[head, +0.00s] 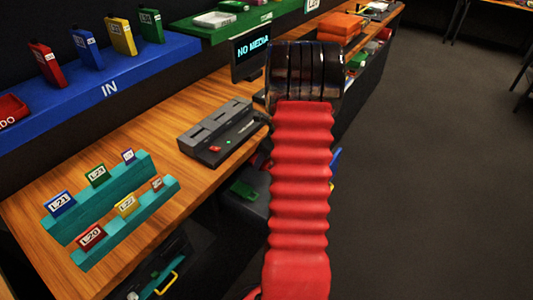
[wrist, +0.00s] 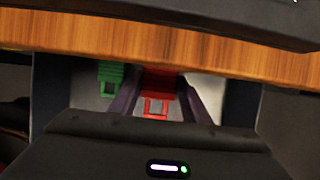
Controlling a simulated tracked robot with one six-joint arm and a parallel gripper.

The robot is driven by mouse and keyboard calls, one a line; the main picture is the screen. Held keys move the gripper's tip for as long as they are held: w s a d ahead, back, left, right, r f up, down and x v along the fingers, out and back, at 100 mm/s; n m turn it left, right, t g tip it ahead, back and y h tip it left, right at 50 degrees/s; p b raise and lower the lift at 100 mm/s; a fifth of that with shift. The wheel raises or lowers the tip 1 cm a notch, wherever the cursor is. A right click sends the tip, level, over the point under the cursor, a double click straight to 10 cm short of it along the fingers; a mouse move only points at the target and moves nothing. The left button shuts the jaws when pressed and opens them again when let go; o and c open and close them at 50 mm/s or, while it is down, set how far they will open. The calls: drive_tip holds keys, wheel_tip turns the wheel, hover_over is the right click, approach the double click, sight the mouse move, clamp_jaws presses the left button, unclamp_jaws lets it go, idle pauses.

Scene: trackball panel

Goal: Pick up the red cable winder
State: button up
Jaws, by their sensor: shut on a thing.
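The red cable winder (wrist: 157,104) shows in the wrist view between the two dark fingers of my gripper (wrist: 160,82). The fingers are shut on it, one on each side. Its square open loop points toward the camera, and its far part runs up to the wooden edge. A similar green winder (wrist: 110,76) lies to the left of the fingers. In the head view the green winder (head: 247,190) lies below the desk front, while my red ribbed arm hides the gripper and the red winder.
The wooden desk (head: 150,150) has its edge (wrist: 150,40) close above the gripper. A grey tray (wrist: 75,95) lies under the winders. Teal racks (head: 100,200) with labelled cards, a grey device (head: 215,130) and a small screen (head: 250,50) stand on the desk. Open floor (head: 430,180) lies right.

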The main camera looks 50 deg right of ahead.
drive_tip(key=s+a, duration=0.3)
drive_tip(key=a, duration=0.9)
drive_tip(key=shift+s+a, duration=0.25)
drive_tip(key=shift+s, duration=0.15)
